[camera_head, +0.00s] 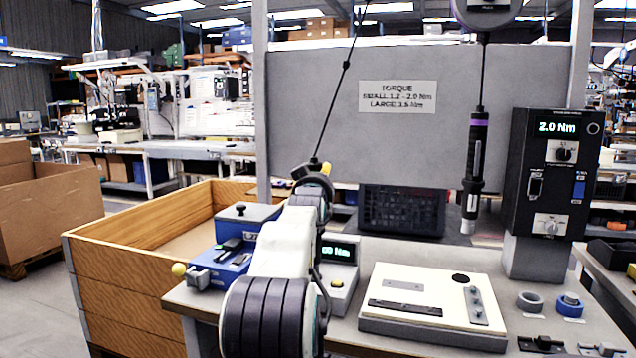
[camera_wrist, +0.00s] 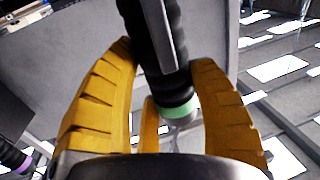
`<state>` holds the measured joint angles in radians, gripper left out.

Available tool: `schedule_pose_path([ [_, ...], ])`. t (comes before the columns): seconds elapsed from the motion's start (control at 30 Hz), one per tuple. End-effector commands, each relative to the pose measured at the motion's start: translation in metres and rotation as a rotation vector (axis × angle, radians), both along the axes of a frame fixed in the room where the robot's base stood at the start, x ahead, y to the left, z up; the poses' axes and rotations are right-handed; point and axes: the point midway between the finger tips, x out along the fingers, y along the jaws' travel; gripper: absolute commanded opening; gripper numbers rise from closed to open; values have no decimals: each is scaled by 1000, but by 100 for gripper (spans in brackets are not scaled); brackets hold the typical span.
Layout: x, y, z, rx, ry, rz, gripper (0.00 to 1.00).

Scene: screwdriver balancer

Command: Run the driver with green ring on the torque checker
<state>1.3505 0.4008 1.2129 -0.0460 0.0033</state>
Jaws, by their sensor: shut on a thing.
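The driver with green ring (camera_wrist: 165,82) is dark with a light strip, and its pale green ring (camera_wrist: 181,108) shows in the wrist view. My gripper's yellow fingers (camera_wrist: 163,58) are shut around its body. In the head view my gripper (camera_head: 325,169) is above the bench, where a taut cable runs up from it; my arm hides most of the driver. The torque checker (camera_head: 343,283) is a grey box with a green display on the bench, partly hidden behind my arm. The display's first digits are partly covered.
A purple-ringed driver (camera_head: 474,165) hangs at the right beside a black controller (camera_head: 547,170) reading 2.0 Nm. A white work plate (camera_head: 430,290), a blue fixture (camera_head: 225,262) and small rings (camera_head: 570,305) occupy the bench. A wooden crate (camera_head: 125,270) stands left.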

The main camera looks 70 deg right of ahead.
Motion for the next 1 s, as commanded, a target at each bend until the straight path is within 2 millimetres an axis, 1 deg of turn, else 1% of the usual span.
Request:
schedule_pose_path([
  [0.03, 1, -1, -7, 13, 4, 1, 17],
  [0.63, 1, -1, -9, 14, 4, 1, 17],
  [0.83, 1, -1, -2, 14, 4, 1, 17],
  [1.0, 1, -1, 10, 11, 3, 1, 17],
])
